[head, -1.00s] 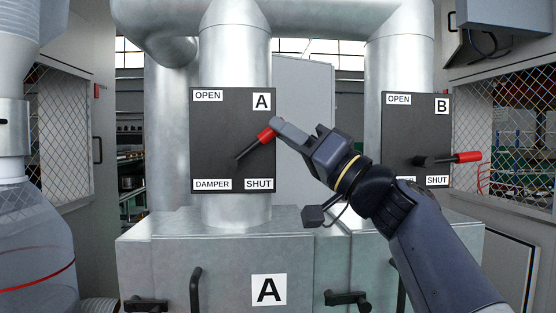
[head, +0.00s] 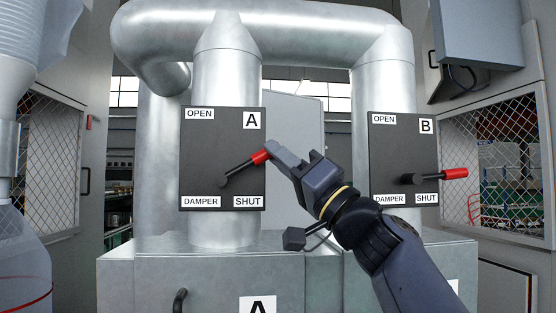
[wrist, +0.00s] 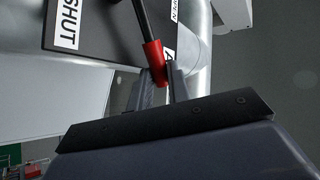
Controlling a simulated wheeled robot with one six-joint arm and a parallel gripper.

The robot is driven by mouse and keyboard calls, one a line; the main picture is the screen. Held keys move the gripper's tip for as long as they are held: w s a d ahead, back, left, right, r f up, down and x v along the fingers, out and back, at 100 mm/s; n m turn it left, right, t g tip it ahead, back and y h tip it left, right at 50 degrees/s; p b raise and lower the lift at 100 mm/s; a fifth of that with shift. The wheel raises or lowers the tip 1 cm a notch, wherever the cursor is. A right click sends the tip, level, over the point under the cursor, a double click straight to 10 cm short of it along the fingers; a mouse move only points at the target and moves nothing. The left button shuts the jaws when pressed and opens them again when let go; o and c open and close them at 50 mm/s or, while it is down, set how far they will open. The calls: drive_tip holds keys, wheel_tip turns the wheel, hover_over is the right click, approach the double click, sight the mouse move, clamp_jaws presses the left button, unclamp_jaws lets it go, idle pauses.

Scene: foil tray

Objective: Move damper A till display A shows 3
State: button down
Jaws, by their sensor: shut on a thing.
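Damper A's dark plate (head: 205,150) is on the left pipe, marked OPEN at top left and SHUT at bottom right. Its black lever with a red grip (head: 260,157) points up and to the right from the pivot, between the two marks. My gripper (head: 272,153) is shut on the red grip's end, reaching in from the right. In the wrist view the red grip (wrist: 154,58) sits between my two fingers (wrist: 161,82). Display A is not seen in any view.
Damper B's plate (head: 388,150) stands to the right, its red-tipped lever (head: 453,174) pointing right, almost level. A metal cabinet (head: 215,268) with a handle (head: 180,301) lies below damper A. Mesh panels (head: 488,150) flank the pipes.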

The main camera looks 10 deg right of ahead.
drive_tip(key=c, duration=1.6)
unclamp_jaws()
drive_tip(key=shift+d, duration=0.1)
drive_tip(key=b+v, duration=0.2)
drive_tip(key=v, duration=0.8)
drive_tip(key=shift+s+d+f, duration=0.15)
drive_tip(key=shift+s+f, duration=0.05)
drive_tip(key=shift+s, duration=0.05)
drive_tip(key=p+x, duration=0.2)
drive_tip(key=x, duration=0.9)
drive_tip(key=shift+p, duration=0.3)
drive_tip(key=shift+d+f, duration=0.1)
drive_tip(key=shift+f, duration=0.05)
